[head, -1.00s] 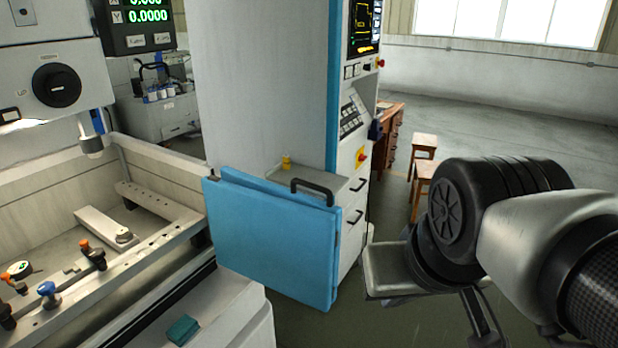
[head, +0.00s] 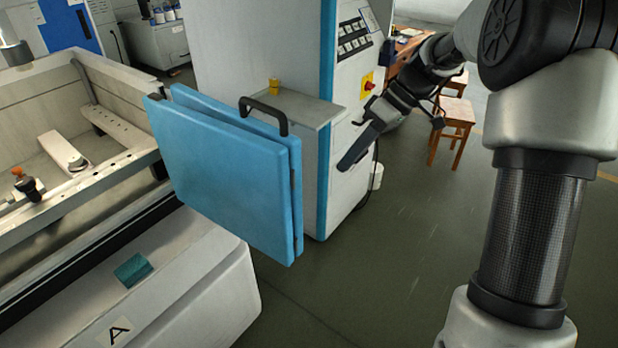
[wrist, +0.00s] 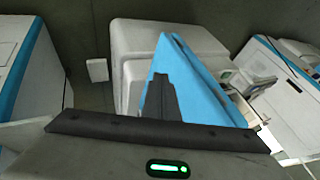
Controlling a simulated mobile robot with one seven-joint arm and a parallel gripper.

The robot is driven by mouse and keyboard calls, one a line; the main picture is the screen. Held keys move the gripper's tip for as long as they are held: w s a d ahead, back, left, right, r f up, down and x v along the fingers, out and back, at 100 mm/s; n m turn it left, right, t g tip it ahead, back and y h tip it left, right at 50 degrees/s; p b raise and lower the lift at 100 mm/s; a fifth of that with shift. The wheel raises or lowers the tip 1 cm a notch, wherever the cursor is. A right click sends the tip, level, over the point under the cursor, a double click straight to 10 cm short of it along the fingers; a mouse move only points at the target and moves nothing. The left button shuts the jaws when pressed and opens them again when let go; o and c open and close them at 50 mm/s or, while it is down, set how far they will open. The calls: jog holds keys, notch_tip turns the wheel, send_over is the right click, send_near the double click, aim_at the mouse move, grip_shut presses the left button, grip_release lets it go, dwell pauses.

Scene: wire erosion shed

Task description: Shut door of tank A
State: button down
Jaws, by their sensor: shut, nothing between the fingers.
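The blue door (head: 215,165) of tank A stands swung open at the right end of the tank (head: 80,190) in the head view. The label A shows on the tank's white base. My gripper (head: 350,163) is shut and empty, to the right of the door and apart from it. In the wrist view the blue door (wrist: 210,90) lies beyond the dark shut fingers (wrist: 163,98), which hide part of it. The handle cannot be made out there.
A white and blue control cabinet (head: 345,120) stands behind the door, with a small shelf (head: 310,107) close to the handle. Wooden stools (head: 455,115) are at the back right. A teal cloth (head: 133,269) lies on the tank base. The floor right of the door is clear.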

jog(key=s+a+r+x, duration=0.1)
jog(key=s+x, duration=0.1)
jog(key=x, duration=1)
jog(key=shift+s+a+b, duration=0.15)
jog(key=shift+a+b, duration=0.2)
jog(key=shift+a, duration=0.1)
